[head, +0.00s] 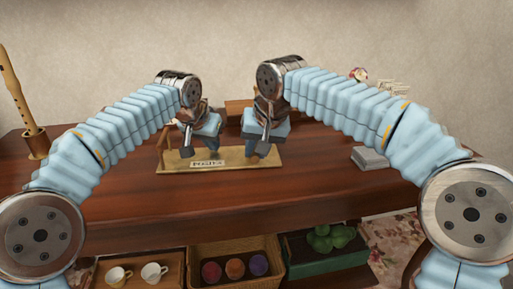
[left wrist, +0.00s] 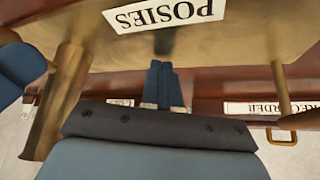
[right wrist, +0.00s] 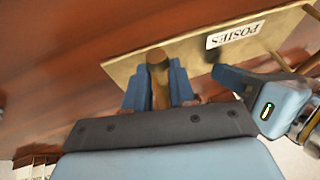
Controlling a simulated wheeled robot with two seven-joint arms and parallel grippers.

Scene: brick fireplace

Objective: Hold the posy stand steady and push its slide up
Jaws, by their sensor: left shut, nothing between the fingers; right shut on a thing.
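The posy stand has a flat brass base (head: 225,165) with a POSIES label (head: 207,163), on the dark wooden top. In the left wrist view a thick brass tube (left wrist: 62,110) rises at the left. A thin rod (left wrist: 281,88) with a small square loop (left wrist: 282,136) is at the right; I cannot tell which part is the slide. My right gripper (head: 262,150) is shut on the tube, which also shows between its fingers in the right wrist view (right wrist: 158,80). My left gripper (head: 187,150) is shut and empty above the base, between tube and rod, touching neither.
A recorder (head: 12,90) stands in a holder (head: 36,145) at the far left. A grey stack (head: 370,158) lies right of the stand. A wooden box (head: 237,107) is behind. Below are cups (head: 118,276), a basket (head: 215,252) and a green box (head: 325,262). The front top is clear.

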